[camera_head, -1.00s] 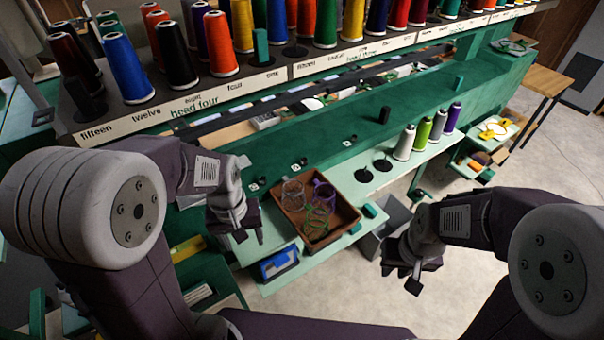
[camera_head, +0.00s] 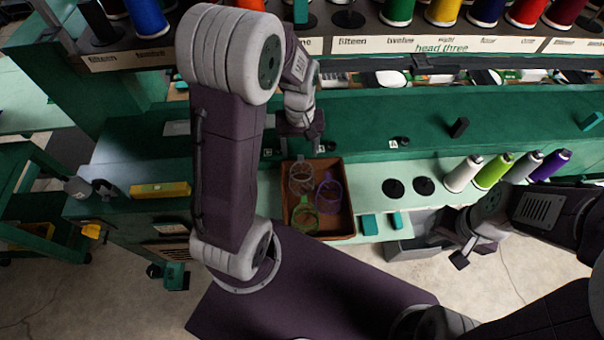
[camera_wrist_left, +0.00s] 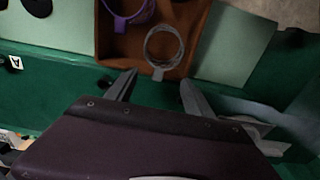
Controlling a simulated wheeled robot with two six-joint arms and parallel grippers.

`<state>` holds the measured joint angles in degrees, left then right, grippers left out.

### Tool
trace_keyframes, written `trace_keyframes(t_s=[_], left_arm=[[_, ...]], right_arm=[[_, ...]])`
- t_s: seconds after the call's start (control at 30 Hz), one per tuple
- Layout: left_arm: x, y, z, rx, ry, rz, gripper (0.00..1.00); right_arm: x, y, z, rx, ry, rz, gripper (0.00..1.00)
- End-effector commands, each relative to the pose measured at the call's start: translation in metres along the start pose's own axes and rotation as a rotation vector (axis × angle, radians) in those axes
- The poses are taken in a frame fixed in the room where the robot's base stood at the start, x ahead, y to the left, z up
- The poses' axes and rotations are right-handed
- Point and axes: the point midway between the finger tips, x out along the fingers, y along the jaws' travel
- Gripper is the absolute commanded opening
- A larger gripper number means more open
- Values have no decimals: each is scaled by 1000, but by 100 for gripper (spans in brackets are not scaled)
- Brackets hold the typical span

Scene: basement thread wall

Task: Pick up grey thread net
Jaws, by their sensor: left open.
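The grey thread net (camera_head: 301,178) is a ring-like mesh in the back left part of a brown tray (camera_head: 341,228). It also shows in the left wrist view (camera_wrist_left: 163,46), near the tray corner. My left gripper (camera_head: 301,143) is behind the tray in the head view. In the left wrist view its two fingers (camera_wrist_left: 155,88) are open and point toward the grey net, with nothing visible between them. My right gripper (camera_head: 466,247) is at the right, over the grey bin; whether its jaws are open is unclear.
A purple net (camera_head: 328,191) and a green net (camera_head: 304,216) share the tray. A grey bin (camera_head: 412,247) is below. A green ledge (camera_head: 360,120) runs behind the tray.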

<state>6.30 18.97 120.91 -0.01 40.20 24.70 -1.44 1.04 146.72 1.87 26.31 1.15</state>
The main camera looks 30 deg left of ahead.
Motion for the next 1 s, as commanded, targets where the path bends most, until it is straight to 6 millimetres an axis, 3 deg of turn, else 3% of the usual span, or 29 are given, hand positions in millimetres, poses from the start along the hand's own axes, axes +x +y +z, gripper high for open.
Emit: trace_keyframes(t_s=[0.23,0.5,0.73,0.77,0.9,1.0], left_arm=[[15,-1,1,0,-3,-1,61],[58,-3,1,0,-2,-1,61],[61,-3,1,1,2,1,61],[61,-3,1,1,2,1,56],[61,-3,1,1,2,1,17],[61,-3,1,1,1,1,13]], right_arm=[[-3,0,-1,0,0,0,24],[-8,0,-1,0,0,0,24],[-8,0,-1,0,0,0,24],[-8,0,-1,0,0,0,24],[-8,0,-1,0,0,0,24],[-8,0,-1,0,0,0,24]])
